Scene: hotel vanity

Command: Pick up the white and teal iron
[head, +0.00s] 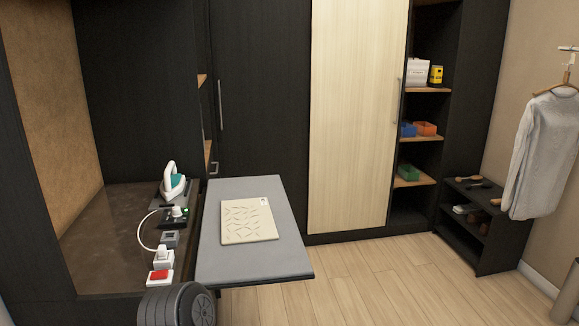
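The white and teal iron (173,181) stands on a dark rest at the right edge of the brown counter (105,235), left of the fold-out grey board. Its handle points up, and a white cord (141,233) loops down at its left side toward the sockets. Neither of my grippers is in view. Nothing is touching the iron.
A grey board (290,262) juts out right of the counter with a patterned cream pad (249,222) on it. Sockets and a red switch (160,276) line the counter edge. Shelves (428,90) and a hanging grey garment (541,150) are farther right. The wooden floor (390,285) is clear.

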